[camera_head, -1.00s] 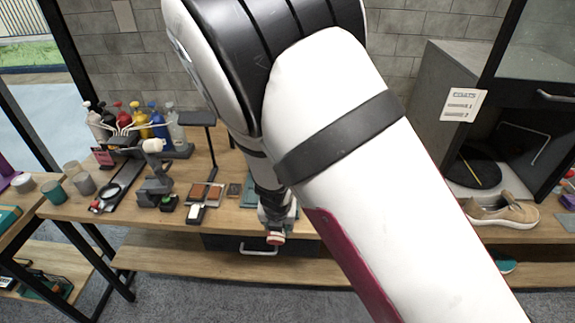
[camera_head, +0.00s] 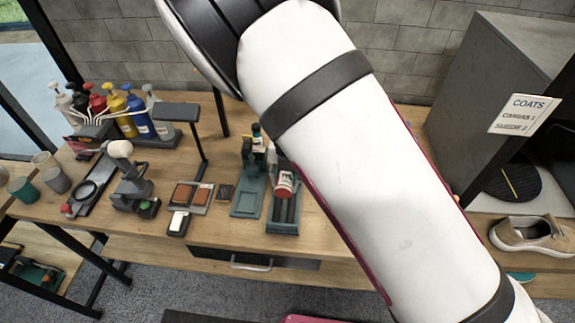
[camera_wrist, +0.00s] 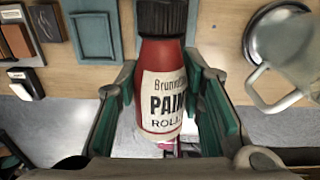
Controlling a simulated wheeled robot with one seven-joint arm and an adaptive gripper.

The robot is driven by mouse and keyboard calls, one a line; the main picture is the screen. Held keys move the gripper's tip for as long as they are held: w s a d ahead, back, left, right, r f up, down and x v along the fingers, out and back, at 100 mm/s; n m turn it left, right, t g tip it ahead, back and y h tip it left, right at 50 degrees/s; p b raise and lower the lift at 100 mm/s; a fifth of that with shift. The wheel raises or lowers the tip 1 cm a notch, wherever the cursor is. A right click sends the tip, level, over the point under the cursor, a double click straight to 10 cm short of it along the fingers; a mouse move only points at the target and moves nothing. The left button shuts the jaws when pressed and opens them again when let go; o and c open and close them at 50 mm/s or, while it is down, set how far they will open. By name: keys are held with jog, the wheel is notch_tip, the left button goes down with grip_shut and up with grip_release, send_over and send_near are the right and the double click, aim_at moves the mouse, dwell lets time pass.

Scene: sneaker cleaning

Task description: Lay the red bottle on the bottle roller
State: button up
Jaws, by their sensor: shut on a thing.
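The red bottle (camera_wrist: 160,60) is between the fingers of my gripper (camera_wrist: 163,95) in the wrist view. It has a black cap at the top of the picture and a white label reading "PAIN" and "ROLL". In the head view the bottle (camera_head: 284,185) shows its red base toward the front, over the dark green bottle roller (camera_head: 284,226). I cannot tell whether it touches the roller. My gripper is shut on the bottle. The bottle hides part of the roller.
A green tray-like stand (camera_head: 247,203) is close left of the roller. Brown pads (camera_head: 183,194) and a small black-and-white block (camera_head: 178,223) lie farther left. A rack of pump bottles (camera_head: 130,112) is at the back left. A metal mug (camera_wrist: 285,60) is right of the bottle.

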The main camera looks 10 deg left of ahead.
jog(key=shift+w+f+b, duration=0.2)
jog(key=shift+f+b, duration=0.95)
jog(key=shift+f, duration=1.1)
jog(key=shift+s+f+b, duration=0.2)
jog(key=shift+f+b, duration=0.2)
jog(key=shift+f, duration=1.45)
jog(key=shift+s+f, duration=0.1)
jog(key=shift+f, duration=0.05)
grip_shut()
jog(key=o, duration=1.4)
grip_release()
jog(key=shift+a+f, duration=0.1)
jog(key=shift+a, duration=0.05)
jog(key=shift+c, duration=0.2)
